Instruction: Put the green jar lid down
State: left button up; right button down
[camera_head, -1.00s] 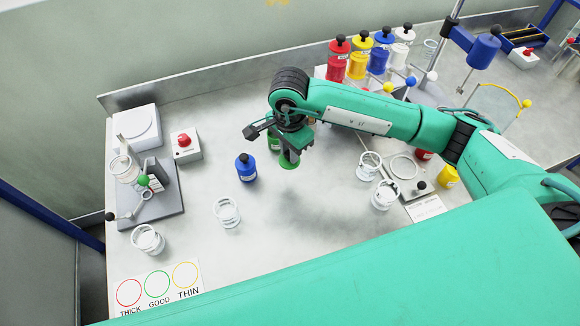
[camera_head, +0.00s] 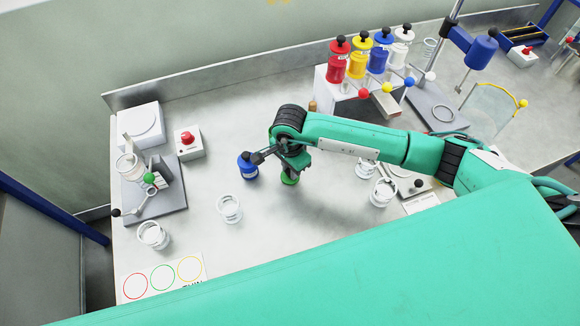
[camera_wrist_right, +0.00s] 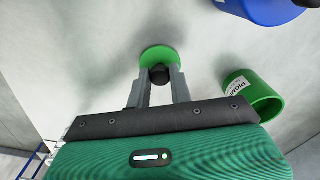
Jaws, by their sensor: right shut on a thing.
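My right gripper (camera_head: 291,173) points down over the middle of the table and is shut on the black knob of the green jar lid (camera_head: 289,180). In the right wrist view the green disc of the lid (camera_wrist_right: 160,56) shows beyond the fingertips (camera_wrist_right: 159,80). I cannot tell whether its underside touches the table. The open green jar (camera_wrist_right: 252,98) stands to the right of the lid in the wrist view, apart from it; my arm hides it in the head view. My left gripper is not in view.
A blue jar (camera_head: 246,168) stands just left of my gripper. Glass cups (camera_head: 229,209) and a stand (camera_head: 155,195) are further left. A red-button box (camera_head: 188,143) is behind. A rack with several coloured jars (camera_head: 335,68) is at the back right.

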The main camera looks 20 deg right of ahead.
jog(key=shift+f, duration=0.2)
jog(key=c, duration=1.3)
grip_release()
jog(key=shift+r, duration=0.1)
jog(key=shift+o, duration=0.2)
jog(key=shift+r, duration=0.1)
jog(key=shift+r, duration=0.15)
notch_tip(320, 180, up, 12)
jog(key=b, duration=0.4)
